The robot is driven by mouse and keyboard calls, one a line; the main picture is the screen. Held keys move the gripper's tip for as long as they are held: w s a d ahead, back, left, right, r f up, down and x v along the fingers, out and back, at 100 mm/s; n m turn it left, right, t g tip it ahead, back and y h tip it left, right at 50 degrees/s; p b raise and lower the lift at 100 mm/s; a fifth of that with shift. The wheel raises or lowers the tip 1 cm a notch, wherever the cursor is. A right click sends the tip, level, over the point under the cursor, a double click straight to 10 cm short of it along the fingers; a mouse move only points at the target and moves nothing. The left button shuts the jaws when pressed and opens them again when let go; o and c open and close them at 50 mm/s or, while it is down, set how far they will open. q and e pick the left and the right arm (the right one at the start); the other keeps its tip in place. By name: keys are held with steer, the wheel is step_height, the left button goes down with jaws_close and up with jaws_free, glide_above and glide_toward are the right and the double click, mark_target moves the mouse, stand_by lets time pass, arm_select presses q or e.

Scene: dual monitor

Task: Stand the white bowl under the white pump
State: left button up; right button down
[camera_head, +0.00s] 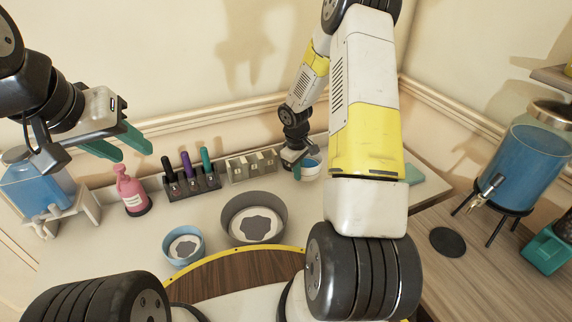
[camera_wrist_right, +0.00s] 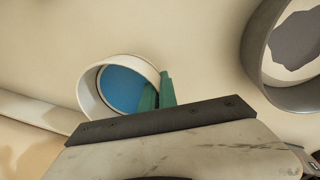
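The white bowl (camera_head: 311,172), blue inside, is at the back of the counter beside my right gripper (camera_head: 298,174). In the right wrist view, the white bowl (camera_wrist_right: 92,103) has one green finger inside its rim and one outside. My right gripper (camera_wrist_right: 158,92) appears shut on that rim; I cannot tell whether the bowl touches the counter. A blue tank (camera_head: 38,188) stands at the left on a white stand (camera_head: 88,204), with a white tap, likely the white pump (camera_head: 42,226), low at its front. My left gripper (camera_head: 135,154) is open and empty above the pink bottle.
A pink bottle (camera_head: 131,192), a rack of markers (camera_head: 192,184) and a clear divided box (camera_head: 250,167) line the back. A grey bowl (camera_head: 279,208) and a blue bowl (camera_head: 184,244) stand in front. Another blue tank (camera_head: 526,170) is at right, near a black disc (camera_head: 447,242).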

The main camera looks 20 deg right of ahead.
mark_target(298, 188)
step_height(298, 188, down, 4)
steer(key=shift+r, duration=0.15)
steer(key=shift+w+f, duration=0.25)
steer(key=shift+f, duration=0.1)
steer(key=c, duration=1.7)
jaws_free()
steer(key=shift+f, duration=0.1)
